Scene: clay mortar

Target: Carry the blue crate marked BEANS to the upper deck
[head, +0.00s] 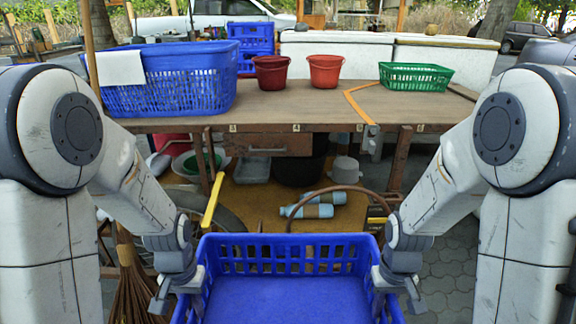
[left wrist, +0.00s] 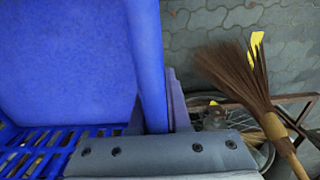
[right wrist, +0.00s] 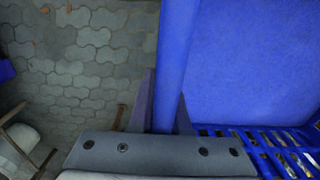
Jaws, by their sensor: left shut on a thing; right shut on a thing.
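A blue crate (head: 285,239) with slotted walls is at the bottom centre of the head view, in front of the wooden stall. The visible part of its inside is empty, and no BEANS marking shows. My left gripper (head: 180,286) is shut on its left rim; the left wrist view shows the rim (left wrist: 150,60) between the fingers. My right gripper (head: 398,287) is shut on its right rim, which also shows in the right wrist view (right wrist: 175,60). The upper deck (head: 300,107) is a wooden top beyond the crate and higher in the picture.
On the upper deck stand a large blue basket (head: 195,90) with a white cloth, two red buckets (head: 325,71) and a green basket (head: 415,77). Its front middle is clear. Bottles (head: 310,211) lie on the lower shelf. A broom (head: 137,280) stands left of the crate.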

